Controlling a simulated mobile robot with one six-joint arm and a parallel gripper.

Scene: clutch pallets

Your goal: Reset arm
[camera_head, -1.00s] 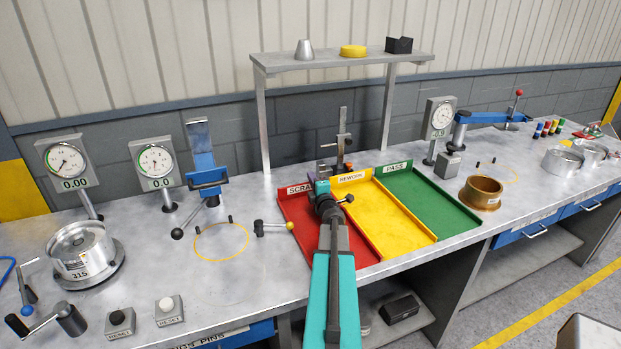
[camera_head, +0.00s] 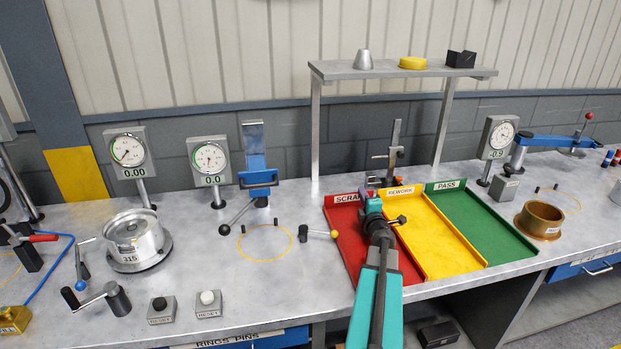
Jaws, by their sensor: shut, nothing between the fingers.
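My arm (camera_head: 377,285) reaches up from the bottom of the view, in teal and dark grey. My gripper (camera_head: 371,196) is at its far end, over the boundary between the red SCRAP tray (camera_head: 340,222) and the yellow REWORK tray (camera_head: 440,245). It is shut with nothing seen in it. The arm's own wrist partly hides the fingers. The green PASS tray (camera_head: 485,228) is to the right; all three trays look empty.
A metal shelf (camera_head: 400,72) stands behind the trays. A height gauge (camera_head: 395,150) stands just behind my gripper. Left are a 315 metal drum (camera_head: 135,235), two dials, a blue press (camera_head: 257,170) and RESET buttons (camera_head: 208,303). A brass ring (camera_head: 540,220) sits right.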

